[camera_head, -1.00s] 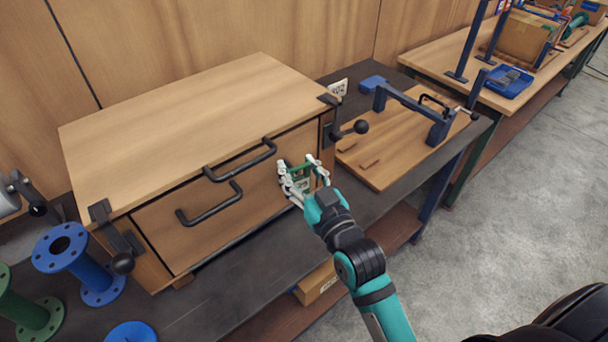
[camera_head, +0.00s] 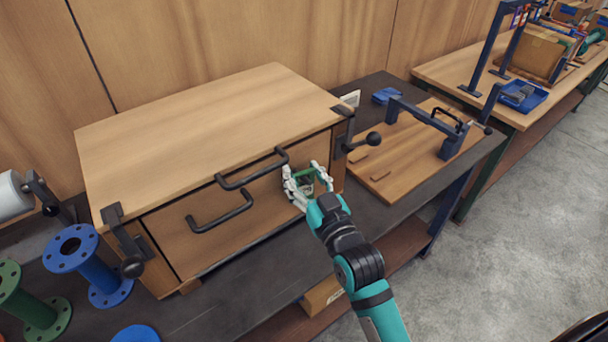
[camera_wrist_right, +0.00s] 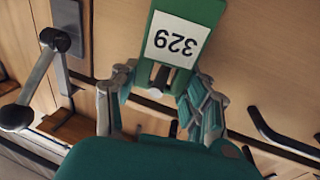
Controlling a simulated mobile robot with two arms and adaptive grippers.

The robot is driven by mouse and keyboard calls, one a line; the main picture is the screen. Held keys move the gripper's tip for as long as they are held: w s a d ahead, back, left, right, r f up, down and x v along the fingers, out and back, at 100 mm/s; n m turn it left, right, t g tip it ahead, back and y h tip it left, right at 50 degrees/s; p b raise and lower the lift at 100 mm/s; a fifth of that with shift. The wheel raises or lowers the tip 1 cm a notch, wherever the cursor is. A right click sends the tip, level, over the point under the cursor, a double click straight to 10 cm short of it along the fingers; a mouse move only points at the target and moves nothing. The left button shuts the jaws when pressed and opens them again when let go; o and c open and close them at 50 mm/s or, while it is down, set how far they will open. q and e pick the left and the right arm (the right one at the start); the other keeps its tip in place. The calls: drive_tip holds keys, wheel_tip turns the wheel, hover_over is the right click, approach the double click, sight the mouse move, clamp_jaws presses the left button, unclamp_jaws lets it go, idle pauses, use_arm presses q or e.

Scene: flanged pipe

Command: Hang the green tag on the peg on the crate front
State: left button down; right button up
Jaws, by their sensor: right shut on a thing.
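The green tag (camera_wrist_right: 180,60) carries a white label that reads 329, upside down in the right wrist view. My right gripper (camera_wrist_right: 160,90) is shut on the tag's near end. In the head view my right gripper (camera_head: 308,184) and the tag (camera_head: 304,174) are close in front of the right part of the wooden crate's front (camera_head: 265,200), beside a black handle. A short dark stub (camera_wrist_right: 160,77) shows between the fingers at the tag's near end. I cannot tell whether it is the peg or whether it passes through the tag. My left gripper is out of view.
Two black handles (camera_head: 222,212) stick out of the crate front. Black clamps with ball knobs (camera_head: 373,139) are at its corners. Blue (camera_head: 88,265) and green flanged pipes stand at the left. A wooden board with a blue frame (camera_head: 425,125) lies to the right.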

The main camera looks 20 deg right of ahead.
sight(305, 187)
drive_tip(key=o, duration=1)
drive_tip(key=shift+f, duration=0.1)
drive_tip(key=shift+s+d+f+b, duration=0.1)
drive_tip(key=shift+s+f+b, duration=0.25)
drive_tip(key=shift+f, duration=0.4)
drive_tip(key=shift+s+d+f+b, duration=0.1)
drive_tip(key=shift+s+f+b, duration=0.15)
drive_tip(key=shift+f, duration=0.45)
